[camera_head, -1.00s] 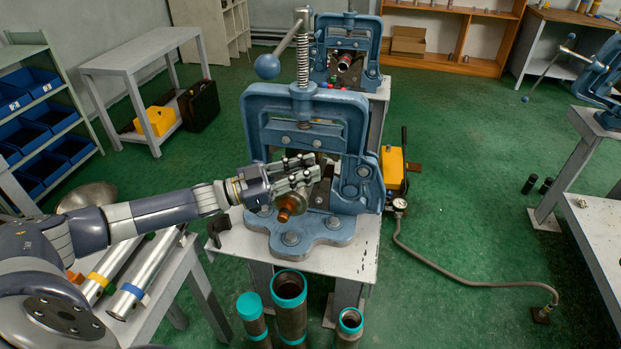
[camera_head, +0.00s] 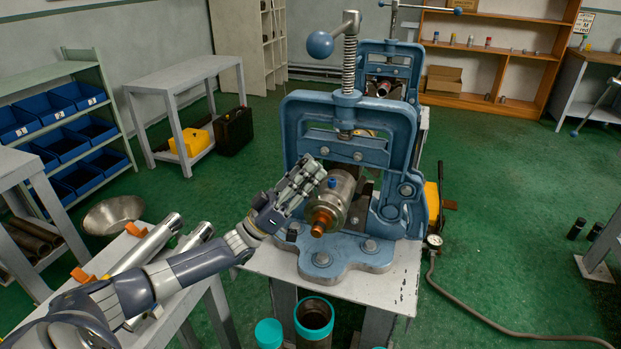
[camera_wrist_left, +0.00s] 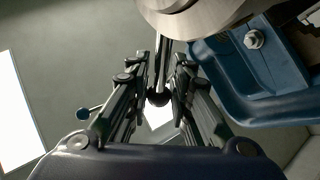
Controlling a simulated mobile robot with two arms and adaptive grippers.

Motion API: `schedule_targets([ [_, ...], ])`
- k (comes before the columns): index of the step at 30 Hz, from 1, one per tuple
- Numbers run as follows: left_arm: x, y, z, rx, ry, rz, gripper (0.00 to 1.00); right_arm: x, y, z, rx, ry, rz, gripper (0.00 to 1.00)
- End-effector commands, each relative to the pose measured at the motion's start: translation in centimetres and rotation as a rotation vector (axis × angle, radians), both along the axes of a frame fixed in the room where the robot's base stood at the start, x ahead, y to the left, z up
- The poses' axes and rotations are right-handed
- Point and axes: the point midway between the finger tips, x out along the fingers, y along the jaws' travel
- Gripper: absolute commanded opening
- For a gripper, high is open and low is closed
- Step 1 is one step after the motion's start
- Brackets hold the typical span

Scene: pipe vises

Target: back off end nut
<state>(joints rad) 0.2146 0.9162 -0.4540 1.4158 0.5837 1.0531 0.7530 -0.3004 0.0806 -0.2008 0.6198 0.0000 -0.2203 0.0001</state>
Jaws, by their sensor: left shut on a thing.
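A steel cylinder (camera_head: 341,189) with a copper-coloured tip (camera_head: 318,229) sits in the blue vise (camera_head: 400,150). Its near end, with a round collar (camera_head: 325,213), faces me; I cannot tell which part is the end nut. My left gripper (camera_head: 314,170) is at the cylinder's upper left side. In the left wrist view the gripper (camera_wrist_left: 160,88) is shut on a thin rod (camera_wrist_left: 163,62) with a dark ball end, beside the cylinder (camera_wrist_left: 200,14). The fingers hide the rod in the head view. My right gripper is not in view.
The vise stands on a white table (camera_head: 385,295). A bench with steel tubes (camera_head: 150,243) is at left, under my arm.

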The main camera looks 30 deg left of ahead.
Motion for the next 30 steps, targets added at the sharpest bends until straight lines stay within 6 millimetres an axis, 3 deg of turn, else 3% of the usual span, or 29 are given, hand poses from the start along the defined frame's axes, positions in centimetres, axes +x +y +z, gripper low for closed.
schedule_targets([
  [18, 0.1, 0.1, -0.11, -0.042, -0.008, 0.003, 0.0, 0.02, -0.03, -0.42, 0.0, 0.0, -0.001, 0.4],
  [19, 0.09, 0.09, -0.11, -0.042, -0.008, 0.003, 0.25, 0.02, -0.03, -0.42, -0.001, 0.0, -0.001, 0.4],
  [20, 0.1, 0.09, -0.1, -0.042, -0.009, 0.002, 0.3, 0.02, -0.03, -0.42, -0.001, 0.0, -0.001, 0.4],
  [30, 0.0, 0.04, -0.24, -0.041, -0.009, 0.001, 0.3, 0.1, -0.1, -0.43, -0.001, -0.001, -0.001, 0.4],
])
